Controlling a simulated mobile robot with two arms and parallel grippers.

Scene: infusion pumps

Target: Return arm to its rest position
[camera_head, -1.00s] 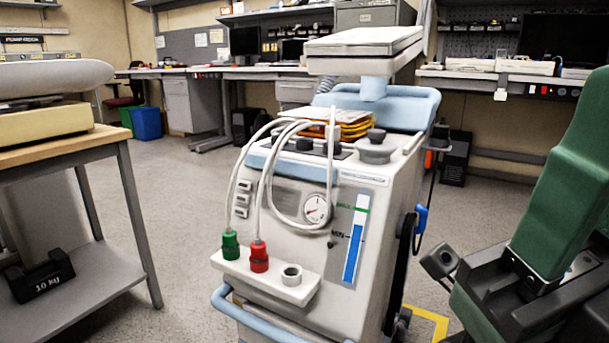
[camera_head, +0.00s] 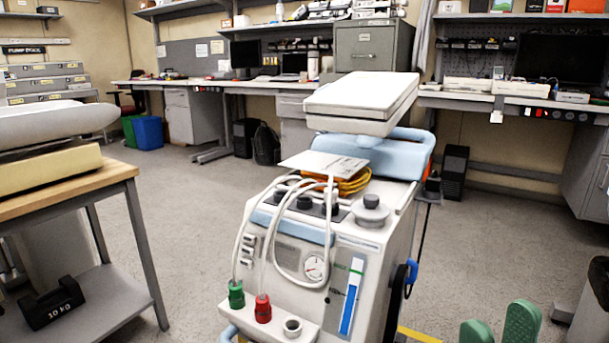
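The infusion pump cart (camera_head: 350,240) stands in the middle, a pale machine with a dial, a blue level scale and white hoses. A green connector (camera_head: 236,294) and a red connector (camera_head: 263,308) sit on its front ledge beside an empty socket. My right gripper (camera_head: 499,323) shows at the bottom right as two green rounded fingertips pointing up, with a gap between them. Nothing shows between them. It is to the right of the cart and apart from it. The rest of my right arm is mostly out of view. My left gripper is not in view.
A wooden-topped table (camera_head: 85,182) stands at the left with a black 10 kg weight (camera_head: 52,303) on its lower shelf. Workbenches (camera_head: 240,87) line the back wall. Open floor lies right of the cart.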

